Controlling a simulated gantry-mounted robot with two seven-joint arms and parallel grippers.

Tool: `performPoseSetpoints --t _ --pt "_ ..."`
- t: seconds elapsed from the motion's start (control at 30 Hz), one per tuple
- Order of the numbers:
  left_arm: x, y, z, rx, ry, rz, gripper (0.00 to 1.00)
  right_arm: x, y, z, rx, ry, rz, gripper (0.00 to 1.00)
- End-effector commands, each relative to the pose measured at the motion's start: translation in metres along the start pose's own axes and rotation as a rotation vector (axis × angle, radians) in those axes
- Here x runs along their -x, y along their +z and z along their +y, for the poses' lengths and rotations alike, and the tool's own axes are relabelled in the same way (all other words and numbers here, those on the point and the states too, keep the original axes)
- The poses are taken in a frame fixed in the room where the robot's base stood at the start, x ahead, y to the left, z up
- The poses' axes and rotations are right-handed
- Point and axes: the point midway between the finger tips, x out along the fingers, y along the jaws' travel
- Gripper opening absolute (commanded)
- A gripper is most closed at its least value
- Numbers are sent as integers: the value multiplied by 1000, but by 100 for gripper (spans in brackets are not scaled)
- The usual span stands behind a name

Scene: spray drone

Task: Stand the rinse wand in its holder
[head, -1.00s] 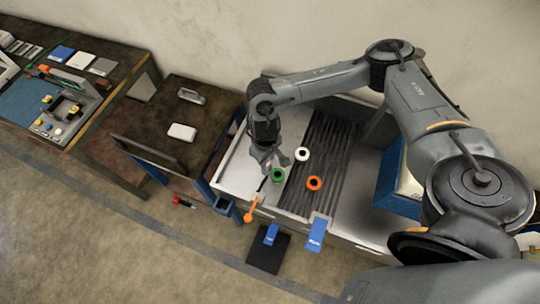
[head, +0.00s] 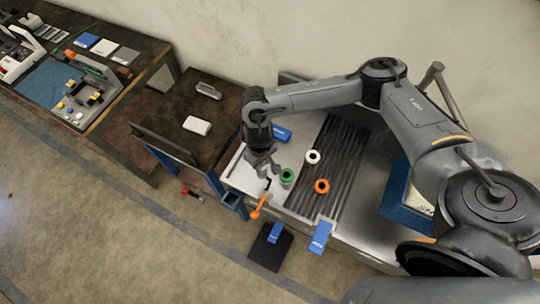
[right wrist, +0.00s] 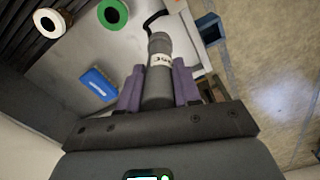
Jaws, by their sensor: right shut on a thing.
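My right gripper (head: 264,170) is over the left end of the grey bench. In the right wrist view its purple fingers (right wrist: 158,85) are shut on the grey labelled handle of the rinse wand (right wrist: 160,70). A thin black bent tube leads away from the handle. In the head view an orange piece (head: 258,206) continues below the black tube, near the bench's front edge. The blue square holder (head: 233,203) is on the bench's left front corner, apart from the wand; its open top shows in the right wrist view (right wrist: 210,28). My left gripper is out of view.
White (head: 313,157), green (head: 287,176) and orange (head: 321,186) rings stand on the bench right of my gripper. A blue block (head: 283,133) lies behind. A brown table (head: 185,95) with a dark upright panel stands left.

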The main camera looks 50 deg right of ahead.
Motion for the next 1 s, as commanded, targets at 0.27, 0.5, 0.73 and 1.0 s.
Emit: performPoseSetpoints --t 0.27,0.5,0.73,1.0 --pt "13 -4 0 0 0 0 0 2 -12 -33 1 -1 0 0" --pt "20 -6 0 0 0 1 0 2 -23 -59 0 -1 0 0" --pt "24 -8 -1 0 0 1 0 1 -32 -85 1 -1 -1 0" --pt "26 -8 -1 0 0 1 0 0 -44 -114 0 -1 1 0"
